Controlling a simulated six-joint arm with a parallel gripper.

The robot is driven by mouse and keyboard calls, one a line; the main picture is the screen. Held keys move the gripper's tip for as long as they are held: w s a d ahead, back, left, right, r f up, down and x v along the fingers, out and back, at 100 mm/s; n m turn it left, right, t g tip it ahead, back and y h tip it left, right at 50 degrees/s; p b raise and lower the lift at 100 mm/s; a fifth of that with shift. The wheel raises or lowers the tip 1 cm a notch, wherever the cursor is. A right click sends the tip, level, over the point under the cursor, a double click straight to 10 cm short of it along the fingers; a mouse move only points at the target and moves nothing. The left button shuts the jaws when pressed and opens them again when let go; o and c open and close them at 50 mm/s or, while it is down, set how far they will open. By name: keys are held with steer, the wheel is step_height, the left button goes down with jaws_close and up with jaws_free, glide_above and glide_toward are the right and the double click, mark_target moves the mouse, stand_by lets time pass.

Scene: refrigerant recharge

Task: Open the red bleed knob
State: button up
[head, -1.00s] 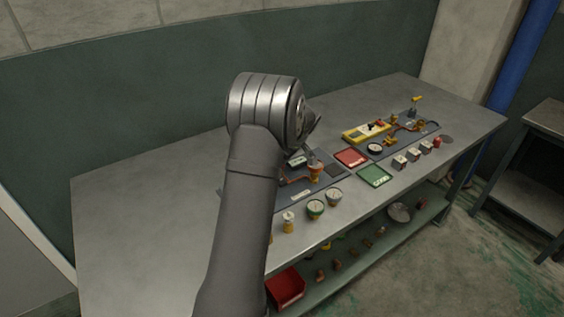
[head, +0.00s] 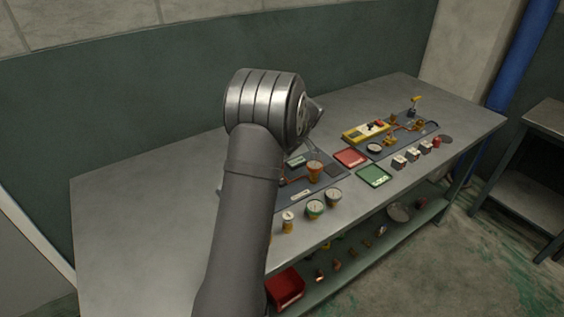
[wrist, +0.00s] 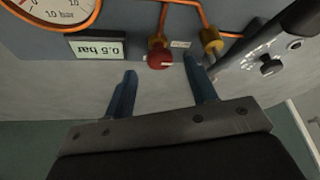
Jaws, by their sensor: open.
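The red bleed knob (wrist: 160,58) shows in the wrist view at the top centre, at the end of an orange pipe. My gripper (wrist: 160,66) is open, with one blue finger to the left of the knob and the other to its right in the picture. The fingers look apart from the knob, and nothing is between them that I can see them touch. In the head view my arm hides most of the near panel (head: 322,182), and I cannot make out the knob there.
Beside the knob are a display reading 0.5 bar (wrist: 97,47), a round gauge (wrist: 50,10), a brass fitting (wrist: 211,41) and a grey cylindrical part (wrist: 268,45). On the bench are a red tray (head: 351,158) and a green tray (head: 374,176). The bench's left side is clear.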

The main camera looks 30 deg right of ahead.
steer(key=v, duration=1.5)
steer(key=shift+w, duration=0.1)
steer(key=x, duration=1.7)
steer(key=shift+f, duration=0.25)
steer(key=shift+r, duration=0.15)
steer(key=shift+a+f, duration=0.1)
steer(key=shift+f, duration=0.2)
steer(key=shift+r+m+h, duration=0.25)
steer(key=shift+m+h, duration=0.05)
steer(key=shift+m, duration=0.5)
steer(key=m+h, duration=0.1)
steer(key=m, duration=0.2)
steer(key=m+h, duration=0.1)
steer(key=m, duration=0.2)
steer(key=shift+a+h, duration=0.25)
steer(key=shift+h, duration=0.05)
steer(key=shift+w+a+m+g+h, duration=0.1)
steer(key=shift+m+g+h, duration=0.2)
steer(key=shift+m, duration=0.9)
steer(key=shift+a+m+g+h, duration=0.1)
steer(key=shift+m+h, duration=0.3)
steer(key=shift+m, duration=0.8)
steer(key=shift+w+m+g+h, duration=0.1)
steer(key=shift+m+g+h, duration=0.45)
steer(key=shift+m, duration=1.35)
